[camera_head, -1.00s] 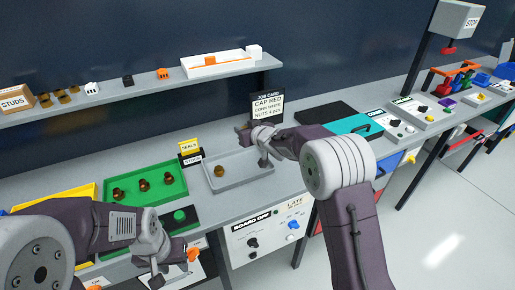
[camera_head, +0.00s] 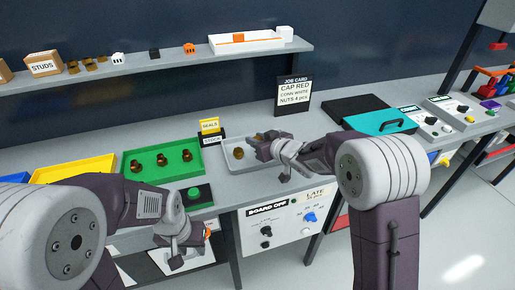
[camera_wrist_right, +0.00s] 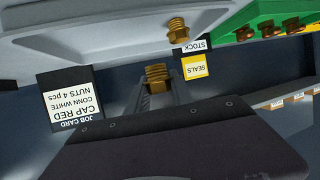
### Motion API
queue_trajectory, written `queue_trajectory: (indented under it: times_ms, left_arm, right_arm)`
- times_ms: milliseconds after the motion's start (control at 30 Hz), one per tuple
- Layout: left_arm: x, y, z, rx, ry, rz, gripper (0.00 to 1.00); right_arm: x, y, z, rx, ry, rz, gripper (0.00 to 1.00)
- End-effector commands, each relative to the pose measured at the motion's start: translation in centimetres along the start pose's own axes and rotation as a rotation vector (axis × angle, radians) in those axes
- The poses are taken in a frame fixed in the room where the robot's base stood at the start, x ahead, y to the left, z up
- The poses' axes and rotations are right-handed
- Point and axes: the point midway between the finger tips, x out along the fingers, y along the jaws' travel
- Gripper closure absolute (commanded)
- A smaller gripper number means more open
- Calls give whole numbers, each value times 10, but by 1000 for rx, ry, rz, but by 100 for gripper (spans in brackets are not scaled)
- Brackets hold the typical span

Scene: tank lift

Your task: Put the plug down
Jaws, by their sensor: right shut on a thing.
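My right gripper (camera_head: 262,147) is shut on a brass plug (camera_wrist_right: 157,76), which also shows at the fingertips in the head view (camera_head: 260,136). It holds the plug over or in the grey tray (camera_head: 228,166); whether the plug touches the tray floor cannot be told. Another brass plug (camera_head: 239,153) stands in the tray just left of the gripper, and shows in the wrist view (camera_wrist_right: 178,30). My left gripper (camera_head: 172,254) hangs low at the bench's front edge, away from the tray; its jaw opening is unclear.
Seals and stock signs (camera_head: 211,132) stand behind the grey tray. A job card (camera_head: 293,95) and teal case (camera_head: 380,122) are to the right.

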Motion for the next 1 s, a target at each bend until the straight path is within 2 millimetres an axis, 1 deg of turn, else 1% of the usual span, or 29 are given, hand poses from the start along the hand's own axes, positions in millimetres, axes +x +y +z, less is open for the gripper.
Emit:
queue_trajectory:
  times_ms: [33,100,233,367,433,467,600,667,867,1000]
  left_arm:
    - [-1,0,0,0,0,0,64]
    - [-2,0,0,0,0,0,64]
    - [-3,0,0,0,0,0,64]
    - [-2,0,0,0,0,0,64]
    - [-1,0,0,0,0,0,64]
    - [1,0,0,0,0,0,64]
    - [9,0,1,0,0,0,64]
    - [10,0,1,0,0,0,64]
    - [9,0,1,0,0,0,64]
    - [12,0,1,0,0,0,64]
  right_arm:
    - [14,9,4,1,-2,1,100]
    - [28,17,8,1,-1,1,100]
    - [44,26,10,-1,1,1,100]
    - [48,28,11,0,1,0,100]
    - [49,28,15,0,0,0,100]
    - [50,28,19,0,-1,0,100]
    - [60,28,43,1,-3,0,100]
    - [63,28,50,2,-1,0,100]
    - [62,28,48,-1,1,0,100]
    - [64,28,52,-1,1,1,100]
